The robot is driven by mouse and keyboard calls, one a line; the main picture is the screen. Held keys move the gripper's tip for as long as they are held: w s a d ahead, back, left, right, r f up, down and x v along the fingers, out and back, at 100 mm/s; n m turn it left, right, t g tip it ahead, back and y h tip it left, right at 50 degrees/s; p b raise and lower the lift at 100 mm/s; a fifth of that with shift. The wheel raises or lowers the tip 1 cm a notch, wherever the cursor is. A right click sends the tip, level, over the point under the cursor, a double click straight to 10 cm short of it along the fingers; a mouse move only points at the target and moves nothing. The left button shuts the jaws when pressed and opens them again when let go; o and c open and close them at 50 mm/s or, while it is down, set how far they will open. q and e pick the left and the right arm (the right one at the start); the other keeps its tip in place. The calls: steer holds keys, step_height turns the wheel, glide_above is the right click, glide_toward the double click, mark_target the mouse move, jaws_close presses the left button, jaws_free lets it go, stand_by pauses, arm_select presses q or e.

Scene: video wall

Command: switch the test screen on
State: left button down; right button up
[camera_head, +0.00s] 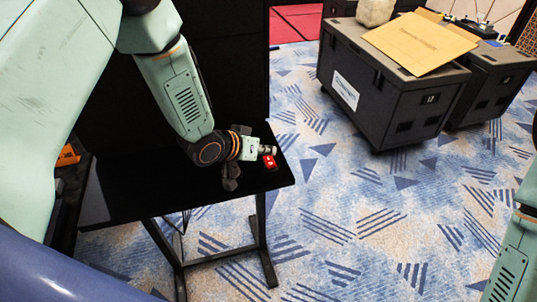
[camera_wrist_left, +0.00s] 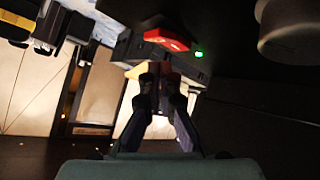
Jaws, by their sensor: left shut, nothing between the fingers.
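A red rocker-like part (camera_wrist_left: 166,40) sits on a dark unit, with a small lit green light (camera_wrist_left: 198,54) beside it, in the left wrist view. A small red part (camera_head: 269,163) also shows at the right end of the black table in the head view. My left gripper (camera_head: 231,180) is low over that table end, close to the red part. In the left wrist view the dark fingers (camera_wrist_left: 159,72) are together and empty, just short of the red part; contact cannot be told. A black panel (camera_head: 230,60) stands behind the table, showing no picture. My right gripper is out of view.
The black table (camera_head: 130,190) stands on a blue patterned carpet. The carpet between is clear.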

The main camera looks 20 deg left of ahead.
mark_target(268, 165)
arm_select(q)
steer(key=shift+r, duration=0.1)
steer(key=shift+s+d+r+p, duration=0.15)
steer(key=shift+r+p, duration=0.5)
steer(key=shift+p, duration=0.05)
steer(key=r+p, duration=0.2)
steer(key=s+r+p, duration=0.1)
steer(key=shift+d+r, duration=0.2)
steer(key=shift+d, duration=0.1)
steer(key=shift+f, duration=0.1)
